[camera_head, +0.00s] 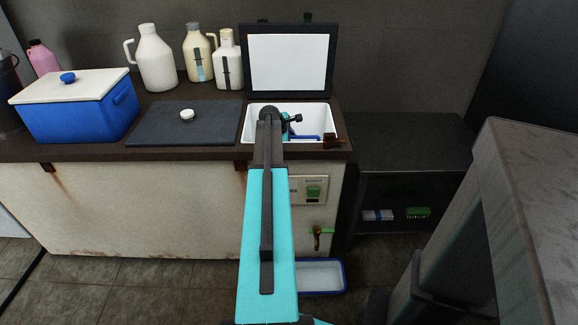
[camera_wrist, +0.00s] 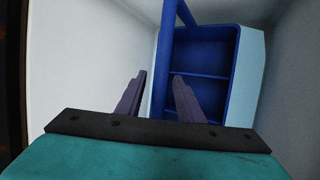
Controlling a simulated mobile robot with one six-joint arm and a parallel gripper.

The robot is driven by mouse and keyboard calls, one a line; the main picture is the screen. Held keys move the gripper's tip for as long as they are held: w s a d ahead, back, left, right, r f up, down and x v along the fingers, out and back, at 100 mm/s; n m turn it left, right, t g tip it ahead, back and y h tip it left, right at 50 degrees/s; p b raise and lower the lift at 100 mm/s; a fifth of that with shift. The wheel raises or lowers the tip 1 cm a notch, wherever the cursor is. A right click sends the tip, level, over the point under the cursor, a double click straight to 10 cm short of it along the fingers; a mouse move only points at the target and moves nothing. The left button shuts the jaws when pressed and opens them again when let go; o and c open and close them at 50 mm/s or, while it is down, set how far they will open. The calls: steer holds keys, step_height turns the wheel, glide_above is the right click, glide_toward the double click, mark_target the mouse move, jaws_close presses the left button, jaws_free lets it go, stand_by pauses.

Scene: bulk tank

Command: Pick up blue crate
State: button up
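The blue crate (camera_wrist: 203,62) lies inside a white basin, seen in the wrist view. It has an open front with inner dividers, a pale side and a blue bar along its left. My gripper (camera_wrist: 160,76) is open, with its two dark fingers apart. The bar shows in the gap between the fingertips; I cannot tell whether they touch it. In the head view my arm reaches over the basin and hides part of it. Only a small blue part of the crate (camera_head: 304,137) shows there, below my gripper (camera_head: 292,122).
The white basin (camera_head: 326,118) is set in a dark counter, its walls close around my gripper. Its raised lid (camera_head: 289,96) stands behind. A grey block (camera_head: 520,190) stands at right.

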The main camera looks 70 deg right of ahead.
jaws_close()
stand_by(1.5)
